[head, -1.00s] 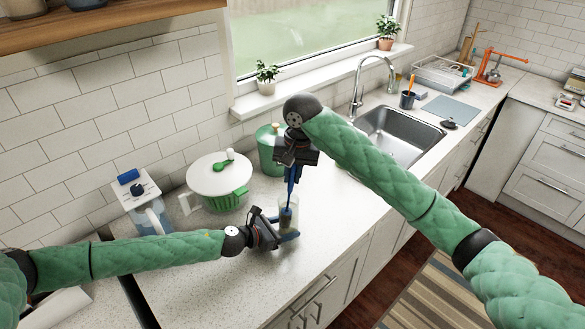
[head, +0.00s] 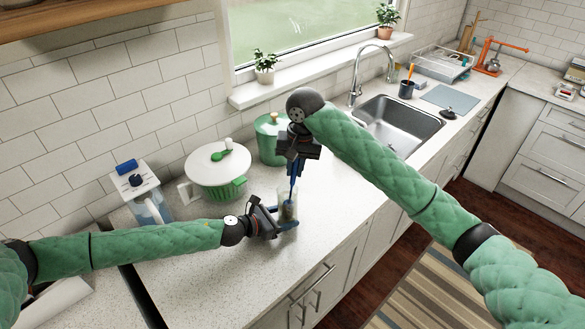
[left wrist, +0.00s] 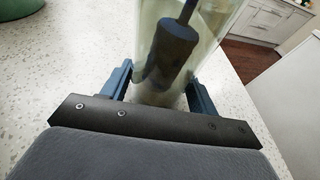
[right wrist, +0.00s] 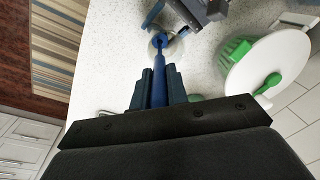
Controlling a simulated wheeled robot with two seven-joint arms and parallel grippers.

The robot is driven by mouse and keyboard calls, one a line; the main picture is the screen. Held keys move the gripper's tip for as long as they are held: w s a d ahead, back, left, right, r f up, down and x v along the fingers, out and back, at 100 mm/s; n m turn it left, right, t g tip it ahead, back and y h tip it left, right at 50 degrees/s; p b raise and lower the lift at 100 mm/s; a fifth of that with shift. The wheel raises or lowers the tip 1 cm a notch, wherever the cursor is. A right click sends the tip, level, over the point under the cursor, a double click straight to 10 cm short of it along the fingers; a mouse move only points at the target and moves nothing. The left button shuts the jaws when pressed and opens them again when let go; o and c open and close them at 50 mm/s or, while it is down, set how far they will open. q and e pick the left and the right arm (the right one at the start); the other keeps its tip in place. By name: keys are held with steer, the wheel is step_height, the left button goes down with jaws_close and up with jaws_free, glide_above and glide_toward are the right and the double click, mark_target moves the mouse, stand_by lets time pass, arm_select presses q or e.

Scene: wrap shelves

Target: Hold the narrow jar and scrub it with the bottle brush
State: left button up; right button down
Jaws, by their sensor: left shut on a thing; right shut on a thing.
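The narrow jar (head: 284,193) is clear glass and stands upright on the counter near its front edge. My left gripper (head: 289,221) is shut around its lower part; the left wrist view shows the jar (left wrist: 205,75) between both fingers. The bottle brush has a blue handle (right wrist: 159,80) and a dark head (left wrist: 173,52). My right gripper (head: 297,168) is above the jar, shut on the handle. The brush head is inside the jar, tilted in the left wrist view.
A white-lidded green colander (head: 216,170) and a green canister (head: 270,140) stand behind the jar. A white-topped pitcher (head: 145,195) is at the left. The sink (head: 398,125) is to the right. Bare counter (head: 215,270) lies in front.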

steer(key=shift+s+d, duration=0.2)
steer(key=shift+d, duration=0.2)
stand_by(0.3)
steer(key=shift+r, duration=0.2)
steer(key=shift+r, duration=2.85)
steer(key=shift+f, duration=3)
steer(key=shift+a, duration=0.1)
steer(key=shift+w+a, duration=0.2)
steer(key=shift+a, duration=0.15)
